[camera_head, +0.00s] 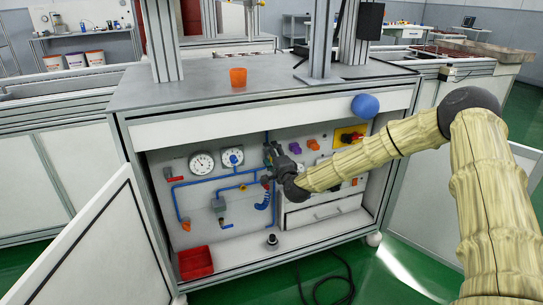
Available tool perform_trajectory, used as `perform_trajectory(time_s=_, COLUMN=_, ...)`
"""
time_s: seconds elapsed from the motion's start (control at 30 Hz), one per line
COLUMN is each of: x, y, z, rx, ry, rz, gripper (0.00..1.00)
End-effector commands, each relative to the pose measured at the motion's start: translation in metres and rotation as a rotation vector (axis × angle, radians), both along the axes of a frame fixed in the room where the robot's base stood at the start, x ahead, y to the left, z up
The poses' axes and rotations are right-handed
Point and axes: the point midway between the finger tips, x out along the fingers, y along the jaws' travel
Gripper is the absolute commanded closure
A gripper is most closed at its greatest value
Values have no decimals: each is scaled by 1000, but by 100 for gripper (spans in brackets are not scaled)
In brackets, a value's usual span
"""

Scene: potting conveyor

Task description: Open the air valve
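A panel (240,195) inside the open cabinet carries blue air lines (242,185). Two round white gauges (202,163) sit at its upper left, with a small blue part in front of the right one. A grey fitting (218,205) hangs on the lines at lower centre, and an orange-red part (184,223) ends the left line. My gripper (270,157) reaches in from the right, in front of the panel by the right-hand blue line. Its fingers are small and dark, so I cannot tell whether they are open or touch anything. I cannot make out which part is the air valve; my gripper hides some of the panel.
A red bin (196,262) and a small dark knob-like object (272,241) are on the cabinet floor. An open white door (95,250) stands at left. Purple and orange parts and a yellow switch plate (350,136) are right of my gripper. An orange cup (238,77) is on the top.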

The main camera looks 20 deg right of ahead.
Motion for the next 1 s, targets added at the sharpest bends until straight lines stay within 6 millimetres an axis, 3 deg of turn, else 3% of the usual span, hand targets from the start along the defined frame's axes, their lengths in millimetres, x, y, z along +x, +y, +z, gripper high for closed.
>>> perform_trajectory(time_s=0.03, x=0, y=0, z=-1, rx=1, ry=2, rz=0, gripper=44)
perform_trajectory(time_s=0.17, x=0, y=0, z=-1, rx=1, ry=2, rz=0, gripper=23)
perform_trajectory(time_s=0.57, x=-3, y=-1, z=0, rx=0, ry=1, rz=0, gripper=23)
perform_trajectory(time_s=0.77, x=-28, y=-1, z=0, rx=2, ry=2, rz=0, gripper=23)
perform_trajectory(time_s=1.0, x=-72, y=-3, z=-1, rx=3, ry=2, rz=0, gripper=23)
